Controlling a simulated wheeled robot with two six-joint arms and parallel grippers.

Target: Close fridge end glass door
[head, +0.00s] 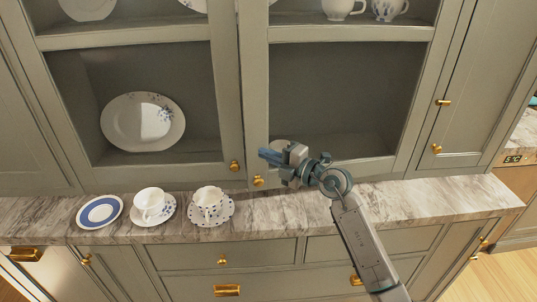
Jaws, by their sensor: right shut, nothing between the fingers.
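A grey-green cabinet stands on the counter with two glass-fronted doors side by side. The left door (228,90) has a brass knob (234,166) at its lower right corner. The right door (256,90) has a brass knob (257,181) at its lower left corner, set a little lower in the picture. I cannot tell whether either door is fully closed. My right gripper (265,156) is shut and empty, in front of the right door's lower left part, just above its knob. I cannot tell whether it touches the door. No fridge is clearly visible. My left gripper is not in view.
On the marble counter (330,205) stand a blue-rimmed plate (99,212), a cup (150,203) on a saucer and a spotted cup (210,203) on a saucer. A large plate (143,122) stands inside the left compartment. The counter's right part is clear.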

